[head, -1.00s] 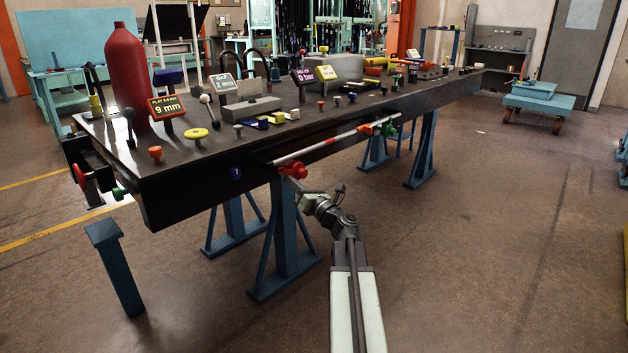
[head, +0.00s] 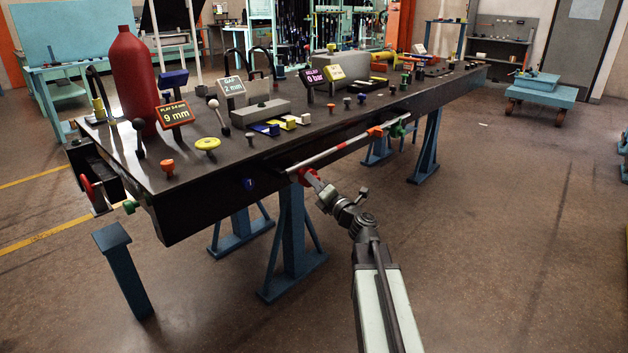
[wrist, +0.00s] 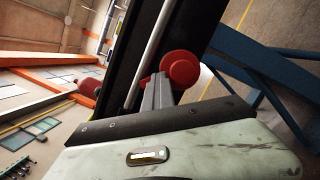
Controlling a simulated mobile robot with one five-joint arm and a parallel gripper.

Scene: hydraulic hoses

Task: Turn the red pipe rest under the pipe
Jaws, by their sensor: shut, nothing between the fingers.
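The red pipe rest (head: 311,174) is on the front side of the dark bench, close below the near end of the light grey pipe (head: 345,147). In the wrist view it shows a round red end (wrist: 180,68) to the right of the pipe (wrist: 149,48), with a smaller red part by the pipe. My gripper (head: 319,186) is at the rest. In the wrist view its shut fingers (wrist: 158,88) reach up beside the red end, with nothing held. The fingers partly hide the rest, so I cannot tell whether they touch it or whether it bears the pipe.
An orange part (head: 375,132) and a green part (head: 398,130) sit along the pipe farther right. A blue knob (head: 249,184) is on the bench front to the left. A blue trestle leg (head: 293,240) stands below.

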